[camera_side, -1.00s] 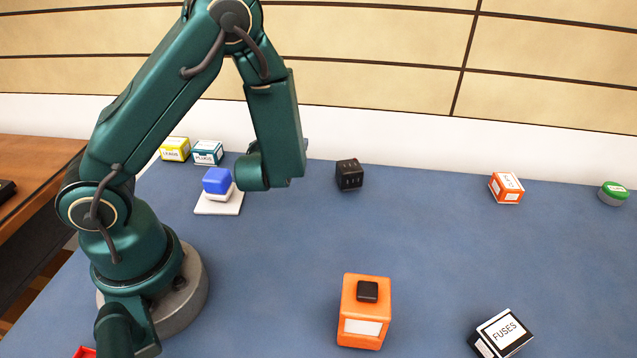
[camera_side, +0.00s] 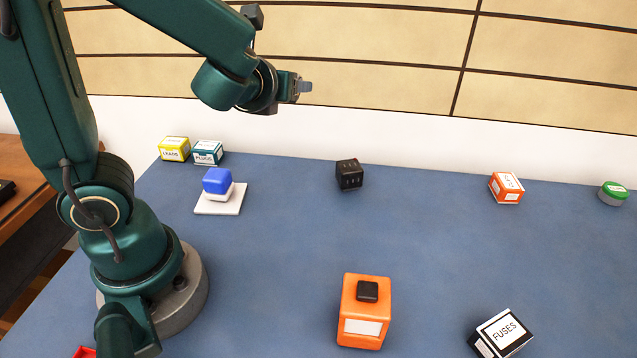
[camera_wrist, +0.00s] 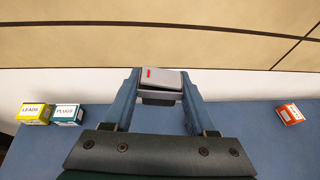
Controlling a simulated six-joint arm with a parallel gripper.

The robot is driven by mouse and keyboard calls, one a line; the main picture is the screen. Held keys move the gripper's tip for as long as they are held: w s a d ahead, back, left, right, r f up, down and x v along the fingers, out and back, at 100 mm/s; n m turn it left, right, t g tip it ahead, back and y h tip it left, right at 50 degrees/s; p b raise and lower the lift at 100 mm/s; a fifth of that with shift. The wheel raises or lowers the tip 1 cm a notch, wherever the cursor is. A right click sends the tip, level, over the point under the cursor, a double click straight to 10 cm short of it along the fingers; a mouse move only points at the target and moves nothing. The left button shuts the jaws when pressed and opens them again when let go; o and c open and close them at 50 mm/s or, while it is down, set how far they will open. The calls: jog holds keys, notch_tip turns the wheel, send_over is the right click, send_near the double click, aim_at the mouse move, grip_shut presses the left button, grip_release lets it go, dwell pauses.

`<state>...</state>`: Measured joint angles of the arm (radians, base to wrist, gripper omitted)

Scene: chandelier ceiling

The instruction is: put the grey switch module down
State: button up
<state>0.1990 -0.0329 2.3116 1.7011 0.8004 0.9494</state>
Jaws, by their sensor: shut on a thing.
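The grey switch module (camera_wrist: 160,79) is a small grey block with a red mark on its top face. In the wrist view it sits between the two fingers of my gripper (camera_wrist: 160,92), which is shut on it. In the side view my gripper (camera_side: 297,87) is raised high above the far part of the blue table, in front of the wall. The module (camera_side: 305,86) shows there as a small grey piece at the fingertips, clear of the table. Its underside is mostly hidden.
On the blue table (camera_side: 280,270) stand a blue-and-white block (camera_side: 217,182) on a white plate (camera_side: 217,209), a black block (camera_side: 349,174), an orange box (camera_side: 364,318), a FUSES box (camera_side: 503,334), LEADS (camera_side: 175,149) and PLUGS (camera_side: 207,153) boxes, an orange-white box (camera_side: 506,188) and a green-topped tin (camera_side: 613,194). The middle is clear.

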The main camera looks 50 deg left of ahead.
jog(key=shift+d+r+m+t+h, duration=1.4)
jog(key=shift+d+r+m+h, duration=2)
jog(key=shift+d+m+h, duration=1.5)
jog(key=m+g+h, duration=1.2)
jog(key=m+g, duration=0.1)
jog(key=m, duration=0.3)
send_over(403, 276)
notch_tip(403, 276, down, 21)
jog(key=shift+f, duration=2.1)
